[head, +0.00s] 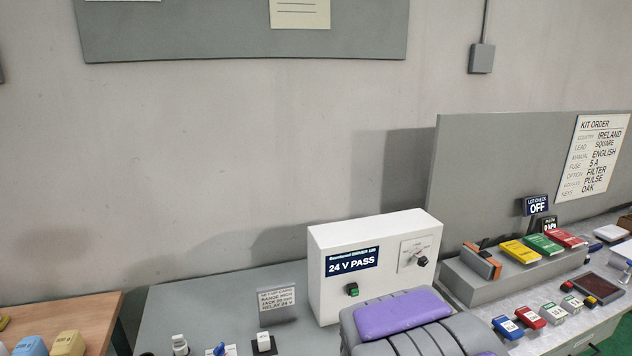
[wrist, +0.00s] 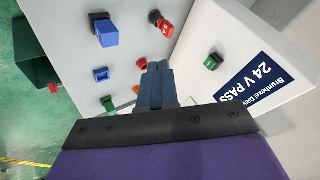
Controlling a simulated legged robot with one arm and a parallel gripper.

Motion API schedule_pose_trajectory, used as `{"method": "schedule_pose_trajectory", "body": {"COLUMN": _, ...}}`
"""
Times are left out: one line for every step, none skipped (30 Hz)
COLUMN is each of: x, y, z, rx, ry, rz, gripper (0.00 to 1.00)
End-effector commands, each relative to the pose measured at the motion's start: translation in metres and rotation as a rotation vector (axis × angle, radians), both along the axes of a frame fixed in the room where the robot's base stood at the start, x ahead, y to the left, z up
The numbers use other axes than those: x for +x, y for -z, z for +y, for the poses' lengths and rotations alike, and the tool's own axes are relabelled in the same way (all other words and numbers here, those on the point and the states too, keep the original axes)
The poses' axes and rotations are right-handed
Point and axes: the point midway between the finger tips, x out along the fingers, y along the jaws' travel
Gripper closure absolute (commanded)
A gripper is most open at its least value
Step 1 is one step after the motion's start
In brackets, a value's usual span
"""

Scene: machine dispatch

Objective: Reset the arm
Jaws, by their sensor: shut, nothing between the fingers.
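My gripper (wrist: 154,66) shows in the wrist view as two blue-grey fingers pressed together with nothing between them. It hangs over a light surface with coloured parts and points toward the white tester. In the head view my purple and grey arm is at the bottom, in front of the white tester (head: 365,262), and my fingers are not seen there. The tester reads "24 V PASS" and has a green button (head: 352,289) and a dark knob (head: 422,261). In the wrist view the tester's display (wrist: 258,75) is at the right.
Blue blocks (wrist: 107,32), red parts (wrist: 163,25) and a green part (wrist: 107,103) stand close around my fingers. A set-up card (head: 277,301) stands left of the tester. A right-hand bench holds a grey rack (head: 478,283) and several coloured boxes.

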Motion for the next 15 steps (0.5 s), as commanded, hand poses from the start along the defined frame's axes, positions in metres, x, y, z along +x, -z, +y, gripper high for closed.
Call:
{"method": "schedule_pose_trajectory", "body": {"x": -0.019, "y": -0.008, "z": 0.001, "rx": -0.004, "ry": -0.051, "rz": 0.046, "gripper": 1.00}}
{"method": "schedule_pose_trajectory", "body": {"x": -0.031, "y": -0.011, "z": 0.003, "rx": -0.009, "ry": -0.087, "rz": 0.080, "gripper": 1.00}}
{"method": "schedule_pose_trajectory", "body": {"x": -0.049, "y": -0.014, "z": 0.005, "rx": -0.017, "ry": -0.135, "rz": 0.126, "gripper": 1.00}}
{"method": "schedule_pose_trajectory", "body": {"x": -0.062, "y": -0.016, "z": 0.006, "rx": -0.023, "ry": -0.171, "rz": 0.159, "gripper": 1.00}}
{"method": "schedule_pose_trajectory", "body": {"x": -0.076, "y": -0.018, "z": 0.006, "rx": -0.027, "ry": -0.206, "rz": 0.193, "gripper": 1.00}}
{"method": "schedule_pose_trajectory", "body": {"x": -0.095, "y": -0.022, "z": 0.007, "rx": -0.034, "ry": -0.255, "rz": 0.236, "gripper": 1.00}}
{"method": "schedule_pose_trajectory", "body": {"x": -0.109, "y": -0.024, "z": 0.007, "rx": -0.042, "ry": -0.292, "rz": 0.268, "gripper": 1.00}}
{"method": "schedule_pose_trajectory", "body": {"x": -0.124, "y": -0.027, "z": 0.007, "rx": -0.048, "ry": -0.330, "rz": 0.301, "gripper": 1.00}}
{"method": "schedule_pose_trajectory", "body": {"x": -0.143, "y": -0.030, "z": 0.006, "rx": -0.060, "ry": -0.378, "rz": 0.342, "gripper": 1.00}}
{"method": "schedule_pose_trajectory", "body": {"x": -0.158, "y": -0.033, "z": 0.005, "rx": -0.067, "ry": -0.415, "rz": 0.374, "gripper": 1.00}}
{"method": "schedule_pose_trajectory", "body": {"x": -0.174, "y": -0.035, "z": 0.004, "rx": -0.075, "ry": -0.452, "rz": 0.406, "gripper": 1.00}}
{"method": "schedule_pose_trajectory", "body": {"x": -0.194, "y": -0.039, "z": 0.002, "rx": -0.086, "ry": -0.499, "rz": 0.446, "gripper": 1.00}}
{"method": "schedule_pose_trajectory", "body": {"x": -0.210, "y": -0.041, "z": 0.000, "rx": -0.094, "ry": -0.537, "rz": 0.481, "gripper": 1.00}}
{"method": "schedule_pose_trajectory", "body": {"x": -0.227, "y": -0.043, "z": -0.002, "rx": -0.102, "ry": -0.572, "rz": 0.512, "gripper": 1.00}}
{"method": "schedule_pose_trajectory", "body": {"x": -0.248, "y": -0.047, "z": -0.005, "rx": -0.114, "ry": -0.618, "rz": 0.554, "gripper": 1.00}}
